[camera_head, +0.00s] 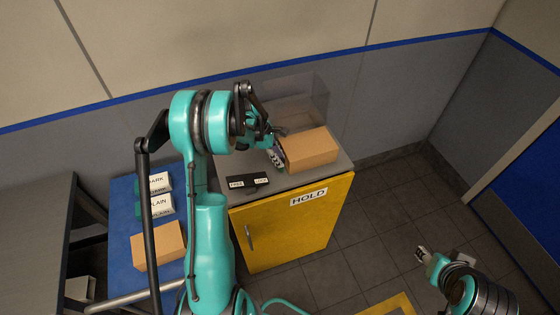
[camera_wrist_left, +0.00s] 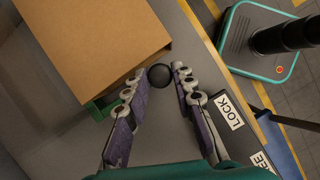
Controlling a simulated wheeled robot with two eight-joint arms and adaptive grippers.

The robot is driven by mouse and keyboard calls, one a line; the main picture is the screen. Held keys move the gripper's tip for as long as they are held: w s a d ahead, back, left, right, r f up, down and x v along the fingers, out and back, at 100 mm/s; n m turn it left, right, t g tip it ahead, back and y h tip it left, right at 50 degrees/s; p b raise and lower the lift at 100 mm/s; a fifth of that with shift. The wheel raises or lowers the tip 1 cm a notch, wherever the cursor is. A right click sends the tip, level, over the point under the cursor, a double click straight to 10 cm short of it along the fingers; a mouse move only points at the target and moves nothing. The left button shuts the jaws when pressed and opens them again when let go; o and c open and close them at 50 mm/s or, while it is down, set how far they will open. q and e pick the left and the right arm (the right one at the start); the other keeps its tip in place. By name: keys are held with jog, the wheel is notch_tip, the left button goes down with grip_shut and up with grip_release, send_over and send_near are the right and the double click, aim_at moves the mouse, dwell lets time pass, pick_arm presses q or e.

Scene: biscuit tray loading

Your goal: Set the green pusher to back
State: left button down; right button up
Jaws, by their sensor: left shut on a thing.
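My left gripper (camera_head: 274,146) is over the top of the yellow cabinet, beside a cardboard box (camera_head: 310,149). In the left wrist view its two fingers (camera_wrist_left: 159,84) are on either side of a round black knob (camera_wrist_left: 159,74) and shut on it. A green piece (camera_wrist_left: 103,107), which looks like the pusher, shows at the edge of the box (camera_wrist_left: 85,40) next to the knob. Most of it is hidden by the box and a finger. My right gripper (camera_head: 428,256) is low at the right, away from the cabinet; its jaws are too small to read.
A black block (camera_head: 248,181) with FREE and LOCK labels sits at the cabinet's front left. A clear-walled holder (camera_head: 300,98) stands behind the box. A blue table (camera_head: 122,218) at left holds labelled packs (camera_head: 160,205) and another carton (camera_head: 158,246). The cabinet front (camera_head: 290,232) reads HOLD.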

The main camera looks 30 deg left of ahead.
pick_arm(q)
jog(key=w+a, duration=0.2)
jog(key=w+a+b, duration=0.1)
jog(key=w+a, duration=0.1)
jog(key=shift+a, duration=0.4)
jog(key=c, duration=1.3)
grip_release()
